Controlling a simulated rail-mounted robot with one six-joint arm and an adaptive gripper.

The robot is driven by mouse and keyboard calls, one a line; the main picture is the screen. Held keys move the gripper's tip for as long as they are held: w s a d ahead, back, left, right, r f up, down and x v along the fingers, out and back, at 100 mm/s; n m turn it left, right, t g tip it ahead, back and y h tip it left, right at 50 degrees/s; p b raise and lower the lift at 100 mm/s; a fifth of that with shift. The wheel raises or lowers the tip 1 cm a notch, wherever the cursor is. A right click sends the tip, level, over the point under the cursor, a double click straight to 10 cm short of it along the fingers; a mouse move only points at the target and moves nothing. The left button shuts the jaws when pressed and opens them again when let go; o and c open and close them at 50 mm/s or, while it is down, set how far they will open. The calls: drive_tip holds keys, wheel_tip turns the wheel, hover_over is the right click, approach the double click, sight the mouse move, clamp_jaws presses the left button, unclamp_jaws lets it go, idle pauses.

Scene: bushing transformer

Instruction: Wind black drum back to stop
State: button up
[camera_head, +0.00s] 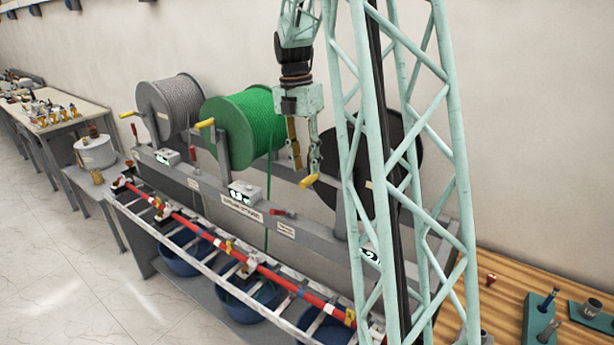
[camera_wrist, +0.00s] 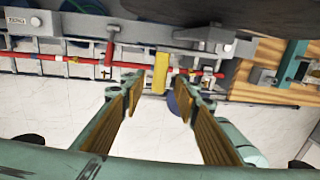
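The black drum (camera_head: 331,150) is on the rack, partly hidden behind my pale green lattice column. In the wrist view a dark rounded shape (camera_wrist: 225,12) at the top appears to be this drum. A crank with a yellow handle (camera_head: 309,181) is at its left side. My gripper (camera_head: 304,165) hangs just above this handle, fingers pointing down. In the wrist view the fingers (camera_wrist: 162,112) are open with wooden-coloured pads. The yellow handle (camera_wrist: 160,73) shows beyond the fingertips, roughly between them. Whether a finger touches it cannot be told.
A green drum (camera_head: 243,130) and a grey drum (camera_head: 172,105) sit to the left on the same rack. A red bar (camera_head: 215,241) runs along the ladder-like front frame. Blue tubs (camera_head: 250,298) stand below. A wooden table (camera_head: 510,280) is at the right.

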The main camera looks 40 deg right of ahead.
sight(307, 178)
drive_tip(key=shift+s+f, duration=0.15)
drive_tip(key=shift+f, duration=0.95)
drive_tip(key=shift+s+f, duration=0.15)
drive_tip(key=shift+f, duration=0.95)
clamp_jaws()
drive_tip(key=shift+f+b, duration=0.6)
drive_tip(key=shift+f, duration=1.45)
